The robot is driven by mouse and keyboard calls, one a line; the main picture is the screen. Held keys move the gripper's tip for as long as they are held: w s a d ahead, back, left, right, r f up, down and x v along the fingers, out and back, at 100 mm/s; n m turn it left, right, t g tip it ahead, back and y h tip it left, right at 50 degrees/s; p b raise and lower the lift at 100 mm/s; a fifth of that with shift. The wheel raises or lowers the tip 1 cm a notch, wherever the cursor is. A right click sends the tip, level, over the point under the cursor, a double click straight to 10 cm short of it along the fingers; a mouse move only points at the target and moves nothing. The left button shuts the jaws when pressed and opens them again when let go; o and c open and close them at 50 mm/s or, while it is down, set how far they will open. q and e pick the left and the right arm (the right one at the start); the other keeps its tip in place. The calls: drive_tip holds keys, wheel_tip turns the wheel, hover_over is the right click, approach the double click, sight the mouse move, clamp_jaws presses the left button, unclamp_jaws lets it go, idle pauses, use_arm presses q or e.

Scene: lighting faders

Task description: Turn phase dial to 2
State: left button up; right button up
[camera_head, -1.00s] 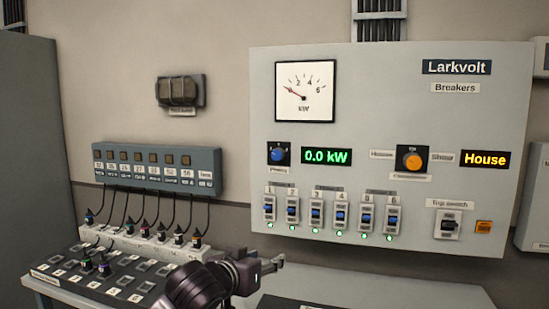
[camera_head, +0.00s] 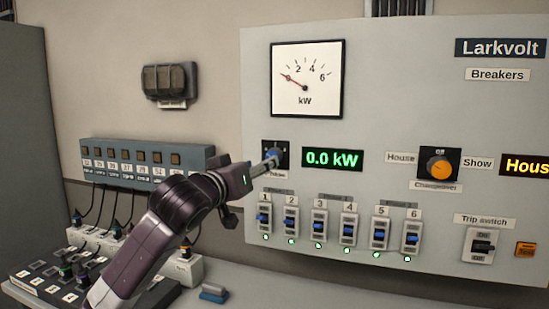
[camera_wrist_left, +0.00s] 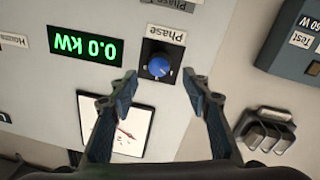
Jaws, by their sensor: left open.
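The phase dial is a blue round knob on a black square plate. In the head view the dial (camera_head: 274,152) sits on the grey Larkvolt panel (camera_head: 390,110), left of the green 0.0 kW display (camera_head: 332,159). My left gripper (camera_head: 262,165) reaches it from the lower left and partly covers it. In the left wrist view, which is upside down, the dial (camera_wrist_left: 159,66) shows between the open fingertips of my left gripper (camera_wrist_left: 159,84), with gaps on both sides. Its setting is too small to read. My right gripper is out of view.
The kW meter (camera_head: 306,80) is above the dial. Several breaker switches (camera_head: 320,226) line up below, and the orange changeover knob (camera_head: 439,168) is to the right. A patch box (camera_head: 145,158) with cables is at left. A small blue object (camera_head: 213,292) lies on the bench.

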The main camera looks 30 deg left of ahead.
use_arm(q)
drive_tip(key=w+p, duration=0.2)
drive_tip(key=w, duration=0.4)
drive_tip(key=shift+a+r, duration=0.15)
drive_tip(key=shift+a, duration=0.3)
drive_tip(key=shift+w, duration=0.1)
drive_tip(key=c, duration=1.1)
drive_tip(key=shift+c, duration=0.3)
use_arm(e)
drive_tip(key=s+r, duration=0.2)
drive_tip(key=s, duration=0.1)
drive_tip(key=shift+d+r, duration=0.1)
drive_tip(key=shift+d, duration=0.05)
